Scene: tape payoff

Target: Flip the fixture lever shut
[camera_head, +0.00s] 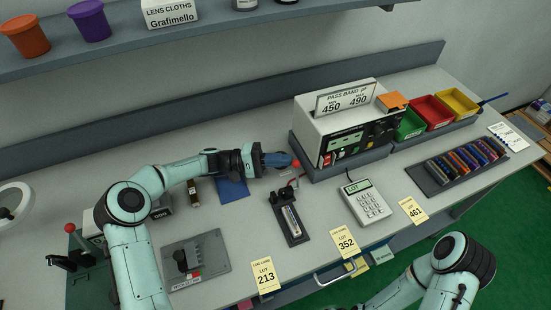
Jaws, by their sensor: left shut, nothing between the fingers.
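The fixture (303,236) is a dark narrow base on the bench, holding a pale item with a blue end. At its far end a lever rises, with a red ball knob (296,163) on top. My left gripper (286,160) reaches in from the left, shut and empty, with its blue-grey fingertips right beside the knob. I cannot tell whether they touch it. My right arm shows at the bottom right, but its gripper is out of view.
A grey tester (318,128) stands just behind the knob. A keypad device (366,203) lies to the right of the fixture, and a grey plate (205,265) to the left. Lot cards (265,275) line the front edge. Another red-knobbed lever (70,229) stands far left.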

